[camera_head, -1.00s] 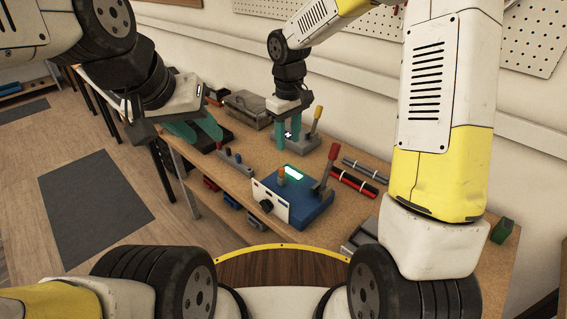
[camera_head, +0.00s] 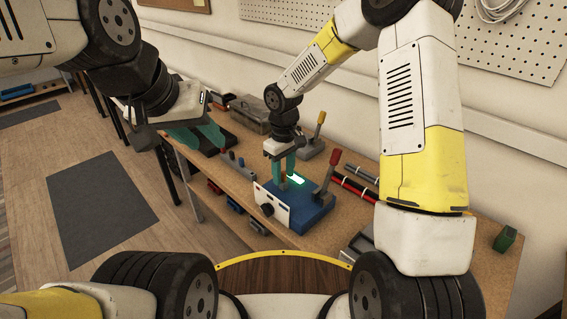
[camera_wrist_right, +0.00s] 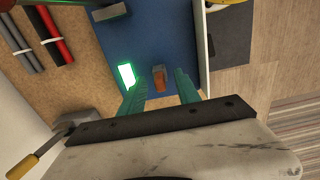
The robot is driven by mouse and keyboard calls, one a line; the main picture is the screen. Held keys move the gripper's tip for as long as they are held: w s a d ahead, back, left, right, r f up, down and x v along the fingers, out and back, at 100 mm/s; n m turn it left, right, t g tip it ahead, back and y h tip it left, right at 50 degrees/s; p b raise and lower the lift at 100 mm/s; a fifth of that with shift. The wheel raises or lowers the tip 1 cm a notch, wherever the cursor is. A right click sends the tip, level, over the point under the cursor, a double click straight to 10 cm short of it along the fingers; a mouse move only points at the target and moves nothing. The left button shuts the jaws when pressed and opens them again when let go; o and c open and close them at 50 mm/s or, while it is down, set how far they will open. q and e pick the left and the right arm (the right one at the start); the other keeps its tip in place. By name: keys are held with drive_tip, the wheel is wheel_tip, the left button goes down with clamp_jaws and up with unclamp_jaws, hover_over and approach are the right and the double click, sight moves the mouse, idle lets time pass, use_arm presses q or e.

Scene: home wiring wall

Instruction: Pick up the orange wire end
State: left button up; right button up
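The orange wire end (camera_wrist_right: 159,76) is a small orange-brown piece standing on the blue box (camera_wrist_right: 150,35) in the right wrist view. In the head view, the blue box (camera_head: 308,212) sits on the bench, and my gripper hides most or all of the orange end. My right gripper (camera_wrist_right: 160,84) is open, with one teal finger on each side of the orange end and visible gaps. It also shows over the box in the head view (camera_head: 283,178). My left gripper (camera_head: 200,138) appears open and empty at the bench's left edge.
An orange-handled lever unit (camera_head: 310,146) and a grey case (camera_head: 250,113) stand behind.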

clamp_jaws()
drive_tip(key=shift+r, duration=0.15)
